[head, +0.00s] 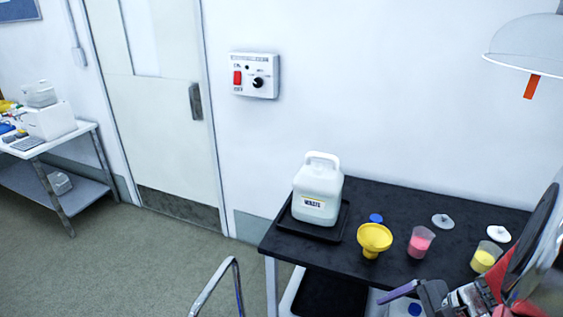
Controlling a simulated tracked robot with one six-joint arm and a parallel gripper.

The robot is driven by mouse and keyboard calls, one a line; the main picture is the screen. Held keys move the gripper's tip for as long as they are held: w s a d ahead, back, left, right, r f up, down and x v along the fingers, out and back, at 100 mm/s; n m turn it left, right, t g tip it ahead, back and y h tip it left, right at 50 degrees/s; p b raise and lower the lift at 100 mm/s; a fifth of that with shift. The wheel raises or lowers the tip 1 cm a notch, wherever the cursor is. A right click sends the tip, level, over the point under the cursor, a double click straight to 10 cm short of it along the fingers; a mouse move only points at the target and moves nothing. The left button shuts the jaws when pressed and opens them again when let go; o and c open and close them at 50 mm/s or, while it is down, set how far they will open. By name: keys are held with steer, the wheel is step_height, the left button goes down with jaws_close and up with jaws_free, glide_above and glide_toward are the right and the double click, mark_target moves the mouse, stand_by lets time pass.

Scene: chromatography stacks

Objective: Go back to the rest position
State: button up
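My gripper (415,294) is low at the right of the head view, in front of the black table (400,203). A purple finger-like part points left from it, and the rest of the arm runs to the right edge. The picture cuts off its lower part, so I cannot tell whether it is open or shut. I see no object clearly held in it.
On the table stand a white waste jug (318,185) on a black tray (340,228), a yellow funnel (374,238), a pink-filled beaker (420,241) and a yellow-filled beaker (486,257) near my arm. A lamp-like hood (527,42) hangs upper right. Floor is clear left.

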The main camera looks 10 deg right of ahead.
steer(key=w+a+r+n+t+h, duration=0.1)
steer(key=a+r+n+h, duration=0.4)
steer(key=a+r+n, duration=1.3)
steer(key=shift+w+a+r+t+h, duration=0.35)
steer(key=shift+w+a, duration=0.1)
steer(key=shift+a, duration=0.15)
